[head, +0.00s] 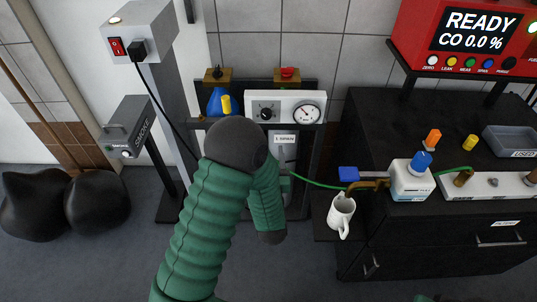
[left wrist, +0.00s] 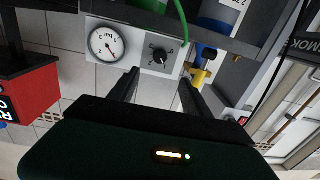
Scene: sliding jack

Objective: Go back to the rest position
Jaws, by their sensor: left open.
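My left arm (head: 200,225) in its green sleeve rises from the bottom of the head view, bends at a dark joint and comes down in front of the panel stand. Its jaws cannot be made out there. In the left wrist view my left gripper (left wrist: 160,76) has two dark fingers apart with nothing between them. Beyond them is the white panel (left wrist: 131,45) with a round gauge and a black knob. The panel also shows in the head view (head: 283,96), above the forearm. How far the fingers are from it I cannot tell. My right gripper is out of view.
A black cabinet (head: 380,140) stands on the right with a white bottle (head: 410,181), a grey tray (head: 512,139) and a red READY display (head: 465,40). A white jug (head: 340,214) is beside it. A grey post (head: 157,90) with a black cable stands left of my arm.

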